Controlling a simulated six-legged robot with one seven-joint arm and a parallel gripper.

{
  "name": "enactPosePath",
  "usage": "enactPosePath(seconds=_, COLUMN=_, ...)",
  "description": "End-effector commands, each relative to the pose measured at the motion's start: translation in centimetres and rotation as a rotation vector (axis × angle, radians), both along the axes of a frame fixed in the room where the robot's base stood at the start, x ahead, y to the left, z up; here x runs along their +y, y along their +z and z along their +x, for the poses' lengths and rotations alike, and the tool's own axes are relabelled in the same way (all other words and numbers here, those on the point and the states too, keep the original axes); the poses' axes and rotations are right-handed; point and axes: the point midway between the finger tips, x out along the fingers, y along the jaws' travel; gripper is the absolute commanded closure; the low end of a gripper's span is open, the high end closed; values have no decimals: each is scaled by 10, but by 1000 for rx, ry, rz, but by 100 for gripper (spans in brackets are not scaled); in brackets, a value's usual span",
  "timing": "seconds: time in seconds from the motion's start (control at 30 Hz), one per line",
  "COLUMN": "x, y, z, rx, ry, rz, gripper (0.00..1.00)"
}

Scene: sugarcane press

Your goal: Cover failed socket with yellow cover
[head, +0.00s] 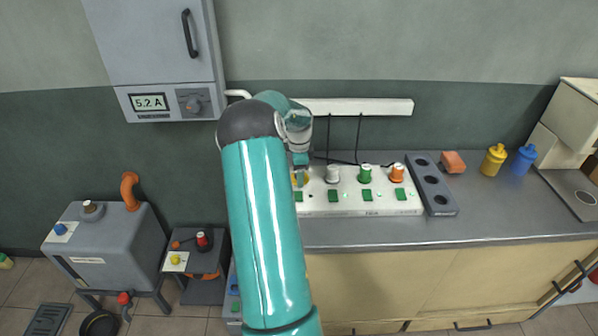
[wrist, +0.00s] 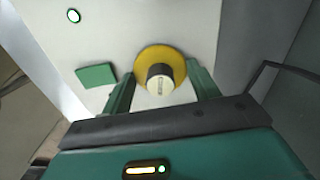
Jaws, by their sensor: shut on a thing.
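The yellow cover (wrist: 178,62) is a round yellow disc with a dark, cream-topped knob in its middle. My gripper (wrist: 160,72) has its two green fingers on either side of it, shut on it. In the head view my gripper (head: 300,178) is at the left end of the white socket strip (head: 345,208), with a bit of yellow showing beside it. The wrist view shows the cover close over the white strip face (wrist: 130,35); I cannot tell whether it touches. The socket underneath is hidden by the cover and gripper.
White (head: 332,174), green (head: 365,173) and orange (head: 397,172) plugs stand on the strip to the right. A dark holder (head: 433,185) with round holes, an orange block (head: 453,162) and yellow (head: 493,160) and blue (head: 523,161) bottles are farther right. A grey cabinet (head: 150,45) hangs upper left.

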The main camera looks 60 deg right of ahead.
Motion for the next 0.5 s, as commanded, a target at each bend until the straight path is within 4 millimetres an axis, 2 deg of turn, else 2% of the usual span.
enactPosePath(seconds=0.07, x=0, y=0, z=0, rx=0, ry=0, rz=0, gripper=31)
enactPosePath(seconds=0.33, x=0, y=0, z=0, rx=0, ry=0, rz=0, gripper=31)
enactPosePath(seconds=0.5, x=0, y=10, z=0, rx=-1, ry=1, rz=-1, gripper=31)
